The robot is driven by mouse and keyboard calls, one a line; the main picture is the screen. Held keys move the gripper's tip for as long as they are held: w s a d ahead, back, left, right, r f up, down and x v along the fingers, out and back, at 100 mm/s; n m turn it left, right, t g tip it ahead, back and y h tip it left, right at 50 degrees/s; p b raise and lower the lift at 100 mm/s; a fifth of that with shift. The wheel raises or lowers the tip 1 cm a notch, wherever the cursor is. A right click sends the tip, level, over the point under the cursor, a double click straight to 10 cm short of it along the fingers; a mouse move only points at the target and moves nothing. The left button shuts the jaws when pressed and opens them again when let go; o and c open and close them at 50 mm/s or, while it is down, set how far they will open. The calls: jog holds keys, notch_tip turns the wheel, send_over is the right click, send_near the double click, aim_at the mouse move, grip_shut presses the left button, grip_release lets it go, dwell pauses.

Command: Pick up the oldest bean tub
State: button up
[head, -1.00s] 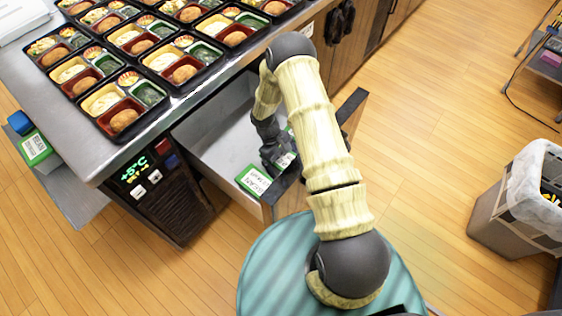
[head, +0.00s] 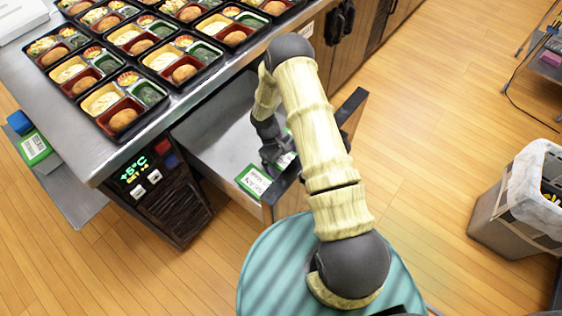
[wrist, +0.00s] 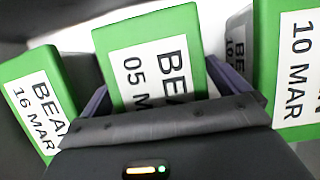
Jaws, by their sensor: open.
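Three green bean tubs with white labels show in the wrist view. The tub marked 05 MAR (wrist: 150,60) is in the middle, between the fingers of my open gripper (wrist: 165,95). The tub marked 16 MAR (wrist: 35,100) is to the left and the tub marked 10 MAR (wrist: 295,70) is to the right, both outside the fingers. The lower part of the 05 MAR label is hidden by my gripper. In the head view my gripper (head: 272,152) is down inside the open drawer, and a green tub (head: 254,181) shows near the drawer's front.
The drawer front (head: 290,195) stands close to my arm. Several bento trays (head: 133,105) fill the counter above. Another green-and-white tub (head: 34,148) lies on a side shelf at the left. A lined bin (head: 505,215) stands at the right.

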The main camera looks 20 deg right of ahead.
aim_at(283, 158)
jog(key=c, duration=1.2)
jog(key=shift+r, duration=0.15)
notch_tip(283, 158, up, 10)
jog(key=shift+r+p, duration=0.15)
jog(key=shift+p, duration=0.5)
